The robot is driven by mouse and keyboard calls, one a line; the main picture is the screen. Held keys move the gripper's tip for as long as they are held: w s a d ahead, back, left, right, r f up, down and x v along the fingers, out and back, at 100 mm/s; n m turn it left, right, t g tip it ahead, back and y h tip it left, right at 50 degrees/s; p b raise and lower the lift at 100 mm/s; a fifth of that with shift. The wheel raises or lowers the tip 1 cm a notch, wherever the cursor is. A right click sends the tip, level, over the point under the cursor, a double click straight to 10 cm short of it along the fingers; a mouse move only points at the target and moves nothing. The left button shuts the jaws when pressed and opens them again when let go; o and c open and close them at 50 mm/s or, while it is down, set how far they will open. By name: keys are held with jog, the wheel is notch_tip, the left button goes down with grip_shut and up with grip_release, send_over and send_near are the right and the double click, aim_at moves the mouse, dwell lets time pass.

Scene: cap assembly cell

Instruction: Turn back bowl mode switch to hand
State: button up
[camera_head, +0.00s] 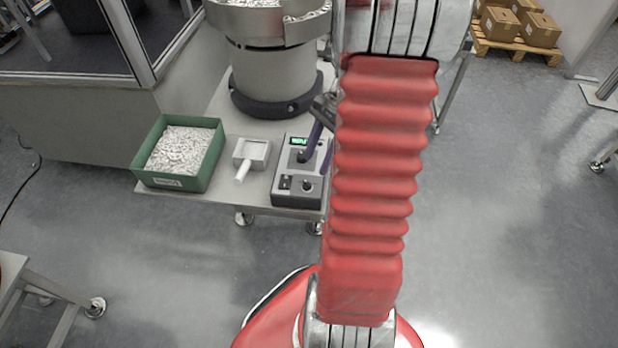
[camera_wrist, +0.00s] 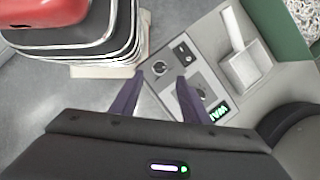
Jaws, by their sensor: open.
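A grey control box (camera_head: 296,192) stands on the bench below the feeder bowl. It has a lit green display (camera_head: 298,142), a dark rocker switch (camera_head: 284,182) and a round black rotary switch (camera_head: 307,186) near its front edge. In the wrist view the same rotary switch (camera_wrist: 160,67) shows just beyond and between the fingertips. A second dark knob (camera_wrist: 201,91) lies beside the right finger, near the display. Switch labels are too small to read. My gripper (camera_wrist: 159,79) is open and empty, its purple fingers over the box. My gripper (camera_head: 314,166) is partly hidden by my arm in the head view.
A white scoop (camera_head: 251,155) lies left of the box. A green bin (camera_head: 138,165) of small white parts stands farther left. The bowl feeder's column (camera_head: 272,75) rises behind. Open floor lies to the right, with cartons on a pallet (camera_head: 515,48) at the back.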

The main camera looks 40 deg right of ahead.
aim_at(308, 183)
jog(key=x, duration=0.7)
jog(key=shift+a+f, duration=0.15)
jog(key=shift+f, duration=0.2)
jog(key=shift+c, duration=0.3)
jog(key=c, duration=1)
